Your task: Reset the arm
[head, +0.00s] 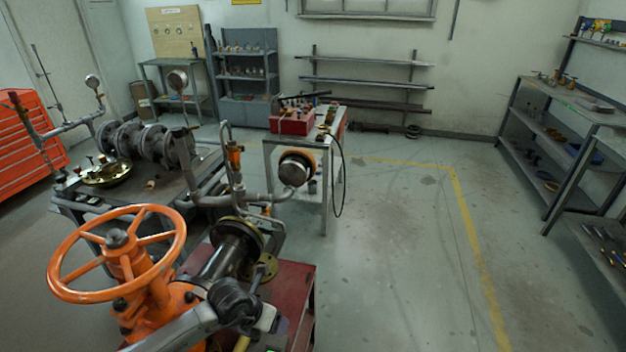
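The gate valve (150,285) stands at the lower left, with an orange body and a round orange handwheel (118,252) on top. A dark pipe with a flange (238,238) runs from it to the right. My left arm comes in at the bottom left, in front of the valve body. Its dark wrist and pale gripper end (267,318) are beside the pipe, over a red stand (297,285). The fingers are too small and crowded to tell open from shut, and I cannot tell whether they touch anything. My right gripper is not in view.
Grey pipework with a round gauge (296,169) rises behind the valve. A workbench (205,165) with flanged parts stands at left, near an orange cabinet (25,135). Shelves (575,110) line the right wall. The floor with a yellow line (470,220) is clear at centre right.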

